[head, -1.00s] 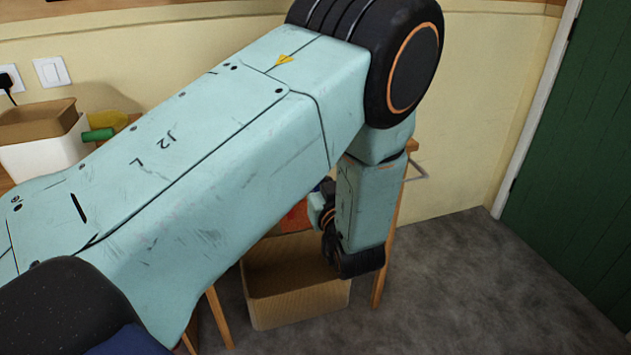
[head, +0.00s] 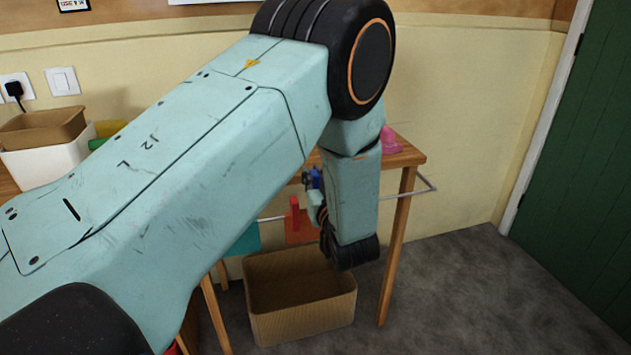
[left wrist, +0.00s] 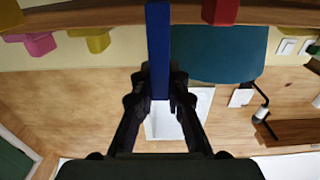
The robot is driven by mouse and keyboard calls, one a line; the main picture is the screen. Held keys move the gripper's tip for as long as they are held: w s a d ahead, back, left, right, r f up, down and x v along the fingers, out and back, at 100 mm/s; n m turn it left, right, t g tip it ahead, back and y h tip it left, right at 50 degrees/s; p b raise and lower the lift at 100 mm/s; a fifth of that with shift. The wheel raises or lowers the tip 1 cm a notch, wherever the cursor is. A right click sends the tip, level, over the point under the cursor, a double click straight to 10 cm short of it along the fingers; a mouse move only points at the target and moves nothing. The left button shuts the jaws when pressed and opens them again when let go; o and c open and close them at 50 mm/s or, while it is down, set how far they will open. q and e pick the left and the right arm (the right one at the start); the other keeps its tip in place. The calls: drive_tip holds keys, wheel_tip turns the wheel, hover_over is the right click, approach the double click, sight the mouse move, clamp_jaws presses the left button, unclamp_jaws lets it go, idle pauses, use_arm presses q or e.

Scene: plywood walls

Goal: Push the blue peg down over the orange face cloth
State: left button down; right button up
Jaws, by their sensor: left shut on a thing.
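The blue peg (left wrist: 158,45) is between the fingers of my left gripper (left wrist: 158,80), which is shut on it in the left wrist view. In the head view the blue peg (head: 315,179) shows only in part beside my left forearm, and the left gripper (head: 308,181) is mostly hidden there. The orange face cloth (head: 301,231) hangs below the blue peg, partly covered by my arm. My right gripper is out of view.
A teal cloth (head: 246,237) hangs left of the orange one by a thin rail (head: 270,218) along the wooden table (head: 405,157). A pink object (head: 391,142) is on the table. A wicker basket (head: 300,315) stands on the floor below. Floor to the right is clear.

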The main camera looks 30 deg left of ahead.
use_arm(q)
drive_tip(key=shift+w+a+f, duration=0.1)
drive_tip(key=shift+a, duration=0.15)
drive_tip(key=shift+f, duration=0.15)
drive_tip(key=shift+f+b, duration=1.6)
drive_tip(key=shift+b, duration=0.2)
drive_tip(key=shift+f+b, duration=0.6)
drive_tip(key=shift+f, duration=0.45)
drive_tip(key=shift+f, duration=0.1)
drive_tip(key=c, duration=1.3)
unclamp_jaws()
